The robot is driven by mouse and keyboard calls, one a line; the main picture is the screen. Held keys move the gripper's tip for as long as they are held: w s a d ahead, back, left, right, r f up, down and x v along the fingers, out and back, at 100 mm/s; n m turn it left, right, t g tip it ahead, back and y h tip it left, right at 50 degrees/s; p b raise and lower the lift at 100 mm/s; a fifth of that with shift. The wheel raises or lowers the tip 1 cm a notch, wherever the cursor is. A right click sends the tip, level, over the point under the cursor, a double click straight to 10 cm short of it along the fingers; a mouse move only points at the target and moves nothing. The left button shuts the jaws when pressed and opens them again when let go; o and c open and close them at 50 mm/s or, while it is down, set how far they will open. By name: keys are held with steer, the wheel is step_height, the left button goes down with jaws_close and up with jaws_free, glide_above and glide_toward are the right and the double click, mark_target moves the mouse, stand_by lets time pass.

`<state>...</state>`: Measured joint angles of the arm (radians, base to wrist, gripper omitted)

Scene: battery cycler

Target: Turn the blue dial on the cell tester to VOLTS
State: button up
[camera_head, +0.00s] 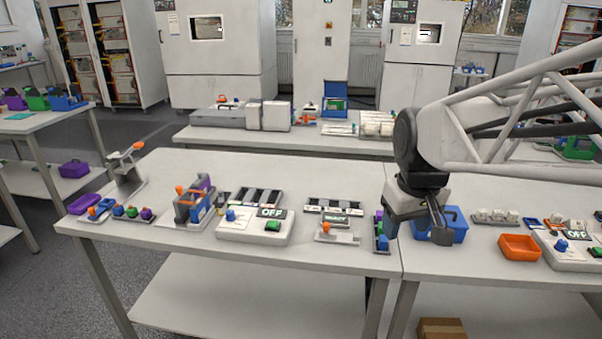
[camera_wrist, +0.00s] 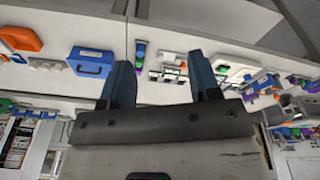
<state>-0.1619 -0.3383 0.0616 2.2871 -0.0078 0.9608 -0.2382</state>
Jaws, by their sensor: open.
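A white box-shaped tester (camera_head: 252,229) stands on the left table. It has a blue dial (camera_head: 231,214), a green knob (camera_head: 272,225) and a display reading OFF (camera_head: 271,212). A similar tester (camera_head: 572,257) with its own blue dial (camera_head: 561,245) and an OFF display stands at the far right. I cannot tell which one the task means, and the dial markings are too small to read. My gripper (camera_head: 437,237) is open and empty, well right of the left tester, near the blue case. Its two fingers also show spread apart in the wrist view (camera_wrist: 163,78).
A blue case (camera_head: 447,226) and an orange tray (camera_head: 519,246) lie on the right table. A small stand with an orange knob (camera_head: 336,234) and a battery rack (camera_head: 194,205) flank the left tester. The left table's front strip (camera_head: 180,238) is partly clear.

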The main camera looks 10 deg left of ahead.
steer(key=w+a+n, duration=0.4)
steer(key=w+a, duration=0.6)
steer(key=w, duration=0.2)
steer(key=n+g, duration=0.2)
steer(key=n, duration=0.7)
glide_above(230, 211)
steer(key=f, duration=1.5)
steer(key=shift+s+d+f, duration=0.1)
steer(key=shift+s+d, duration=0.05)
steer(key=shift+d, duration=0.25)
steer(key=shift+a+f, duration=0.25)
steer(key=shift+a, duration=0.2)
steer(key=shift+f, duration=0.1)
steer(key=shift+f, duration=3.8)
steer(key=c, duration=0.9)
